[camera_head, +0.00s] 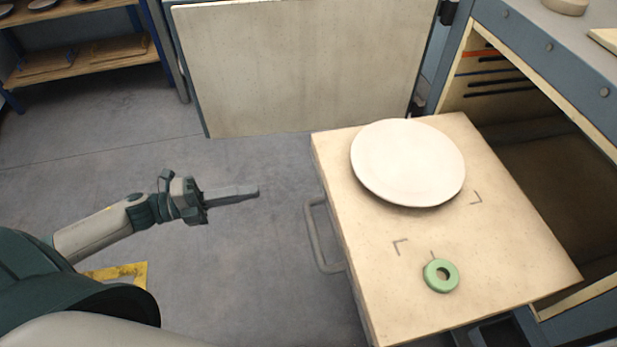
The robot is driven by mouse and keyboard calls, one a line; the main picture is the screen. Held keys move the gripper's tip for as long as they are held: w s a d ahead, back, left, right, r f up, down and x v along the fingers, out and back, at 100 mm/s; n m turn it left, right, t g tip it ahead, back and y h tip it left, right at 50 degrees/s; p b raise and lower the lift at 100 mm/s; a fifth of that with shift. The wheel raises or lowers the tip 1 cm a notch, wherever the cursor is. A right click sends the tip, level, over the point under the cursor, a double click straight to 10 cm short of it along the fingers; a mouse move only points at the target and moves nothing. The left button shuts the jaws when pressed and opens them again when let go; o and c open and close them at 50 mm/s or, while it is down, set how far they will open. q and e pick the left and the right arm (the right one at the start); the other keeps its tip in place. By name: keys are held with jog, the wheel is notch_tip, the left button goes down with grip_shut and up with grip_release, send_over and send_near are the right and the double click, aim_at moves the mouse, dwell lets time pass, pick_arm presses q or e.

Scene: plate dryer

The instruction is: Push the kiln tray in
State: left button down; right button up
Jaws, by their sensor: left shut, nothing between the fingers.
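The kiln tray (480,255) is a beige slab that sticks out of the open kiln (560,130) at the right. A grey bar handle (318,235) is on its left front edge. A white plate (408,160) lies on the tray's far part, and a green ring (441,275) lies on its near part. My left gripper (250,191) is shut and empty, over the floor to the left of the handle. It points right toward the handle and is apart from it. My right gripper is not in view.
The kiln's door (300,65) stands open behind the tray. A shelf rack (85,55) with boards and dishes stands at the back left. A yellow floor marking (118,272) shows beside my arm. The grey floor between gripper and tray is clear.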

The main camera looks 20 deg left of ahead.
aim_at(320, 180)
pick_arm(q)
jog(key=shift+w, duration=0.1)
